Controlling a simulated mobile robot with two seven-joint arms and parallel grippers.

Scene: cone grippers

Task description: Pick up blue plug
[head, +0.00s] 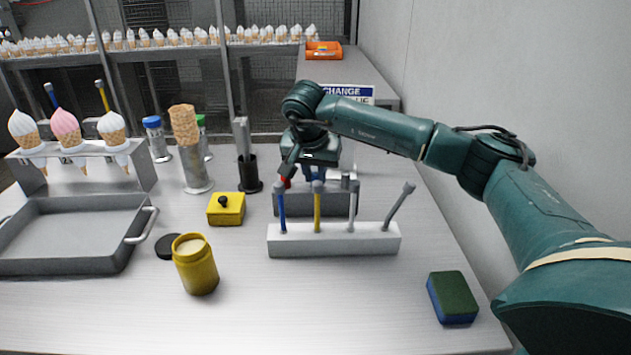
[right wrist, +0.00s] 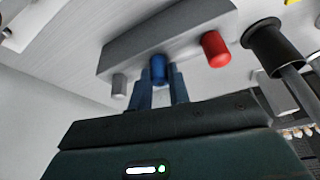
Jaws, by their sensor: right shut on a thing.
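The blue plug (right wrist: 158,68) shows in the right wrist view, between the blue fingers of my right gripper (right wrist: 158,86), against the dark grey block (right wrist: 165,35). The right gripper is shut on it. I cannot tell whether the plug is still seated in the block. In the head view my right gripper (head: 314,175) points down over the grey block (head: 318,206), and the plug is hidden there. A red plug (right wrist: 215,48) and a grey plug (right wrist: 119,84) stand on either side of the blue one. My left gripper is not in view.
A white rack (head: 333,242) with several upright tools stands in front of the block. A black holder (head: 248,174) stands to the left. A yellow box (head: 226,209), yellow jar (head: 195,265), metal tray (head: 75,235) and sponge (head: 452,298) are on the table. The front middle is clear.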

